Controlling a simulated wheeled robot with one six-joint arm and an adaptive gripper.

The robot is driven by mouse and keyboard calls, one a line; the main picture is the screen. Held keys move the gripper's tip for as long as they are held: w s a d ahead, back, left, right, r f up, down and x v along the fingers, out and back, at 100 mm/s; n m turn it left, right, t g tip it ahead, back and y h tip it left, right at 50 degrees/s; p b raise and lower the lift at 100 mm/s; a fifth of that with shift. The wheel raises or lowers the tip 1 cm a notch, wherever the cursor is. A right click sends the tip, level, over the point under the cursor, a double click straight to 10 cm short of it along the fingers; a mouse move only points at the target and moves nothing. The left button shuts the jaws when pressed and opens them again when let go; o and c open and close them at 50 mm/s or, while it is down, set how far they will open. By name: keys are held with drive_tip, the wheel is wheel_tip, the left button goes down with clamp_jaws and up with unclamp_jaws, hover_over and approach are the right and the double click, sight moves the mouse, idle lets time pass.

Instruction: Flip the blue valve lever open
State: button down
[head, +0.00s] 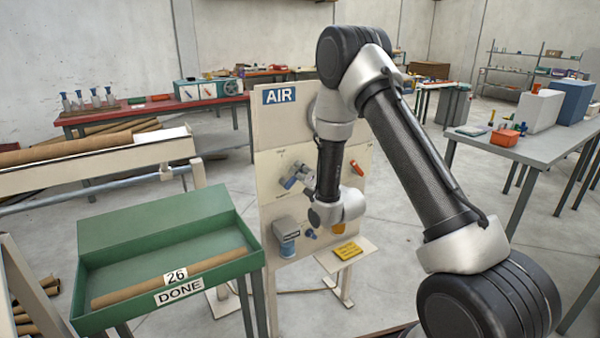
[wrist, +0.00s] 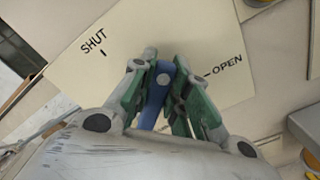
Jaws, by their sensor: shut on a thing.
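The blue valve lever (wrist: 156,97) shows in the wrist view between the two green-and-grey fingers of my gripper (wrist: 166,68), which is shut on it. A round grey bolt head shows at the lever's upper end. The lever's lower end is hidden behind the fingers and gripper body. The cream panel behind it (wrist: 225,115) carries a SHUT mark to the upper left and an OPEN mark to the right.
A red handle (head: 357,168) is on the panel right of my arm. A grey-and-blue filter unit (head: 286,240) and a blue knob (head: 311,233) sit lower. A small shelf (head: 330,262) holds a yellow block (head: 348,251). A green tray (head: 190,248) stands to the left.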

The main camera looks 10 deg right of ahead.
drive_tip(key=shift+w+d+f+m, duration=0.1)
drive_tip(key=shift+d+f+m, duration=0.15)
drive_tip(key=shift+f+m, duration=0.8)
drive_tip(key=shift+w+d+f+m, duration=0.1)
drive_tip(key=shift+d+f+m, duration=0.25)
drive_tip(key=shift+m, duration=1.35)
drive_tip(key=shift+w+d+f+m, duration=0.1)
drive_tip(key=shift+d+f+m, duration=0.1)
drive_tip(key=shift+f+m, duration=0.85)
drive_tip(key=shift+s+r+m, duration=0.1)
drive_tip(key=shift+r+m, duration=0.15)
drive_tip(key=shift+m, duration=0.15)
drive_tip(key=c, duration=1.4)
unclamp_jaws()
drive_tip(key=shift+o, duration=0.2)
drive_tip(key=shift+s, duration=0.1)
drive_tip(key=v, duration=1.1)
drive_tip(key=shift+s, duration=0.35)
drive_tip(key=shift+d+r, duration=0.1)
drive_tip(key=shift+d, duration=0.05)
